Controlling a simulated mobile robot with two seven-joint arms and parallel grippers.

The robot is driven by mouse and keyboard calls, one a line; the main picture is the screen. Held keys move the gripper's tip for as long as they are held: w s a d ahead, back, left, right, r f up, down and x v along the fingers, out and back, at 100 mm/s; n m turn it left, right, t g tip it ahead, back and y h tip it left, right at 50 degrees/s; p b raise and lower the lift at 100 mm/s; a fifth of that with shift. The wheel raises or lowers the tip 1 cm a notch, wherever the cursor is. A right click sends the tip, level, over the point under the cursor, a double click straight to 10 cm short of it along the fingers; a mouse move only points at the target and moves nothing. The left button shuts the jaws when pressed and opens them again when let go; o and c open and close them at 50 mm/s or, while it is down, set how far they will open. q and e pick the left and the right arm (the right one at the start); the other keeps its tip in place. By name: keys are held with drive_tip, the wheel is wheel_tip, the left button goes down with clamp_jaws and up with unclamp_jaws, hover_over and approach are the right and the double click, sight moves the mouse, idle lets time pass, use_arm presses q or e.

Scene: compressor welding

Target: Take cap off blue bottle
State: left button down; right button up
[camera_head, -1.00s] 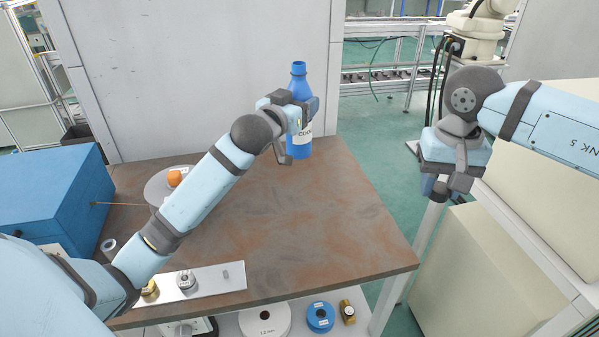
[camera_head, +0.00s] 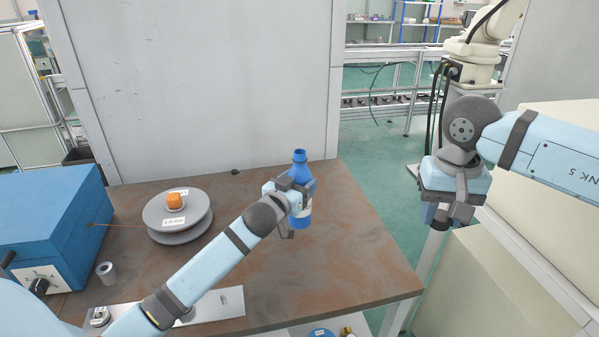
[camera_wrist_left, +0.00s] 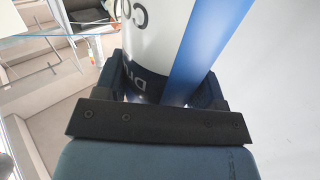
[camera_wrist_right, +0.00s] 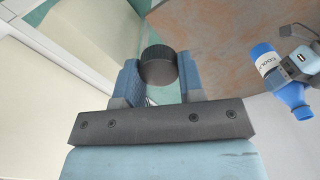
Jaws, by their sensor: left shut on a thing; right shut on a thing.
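The blue bottle (camera_head: 301,217) with a white label stands upright over the right part of the table, its open blue neck showing no cap. I cannot tell whether its base touches the table. My left gripper (camera_head: 297,192) is shut around the bottle's body; the left wrist view shows the label (camera_wrist_left: 155,35) between the fingers. My right gripper (camera_head: 446,208) is off the table's right side, apart from the bottle. In the right wrist view it is shut on a dark round cap (camera_wrist_right: 158,66). The bottle also shows there (camera_wrist_right: 264,62).
The brown table (camera_head: 350,255) has free room around the bottle. A white plate (camera_head: 228,303) lies at the front. A small black thing (camera_head: 235,171) lies near the wall.

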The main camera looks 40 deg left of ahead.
use_arm(q)
drive_tip(key=shift+f, duration=2.15)
drive_tip(key=shift+f+b, duration=0.1)
drive_tip(key=shift+b, duration=0.2)
drive_tip(key=shift+c, duration=1)
unclamp_jaws()
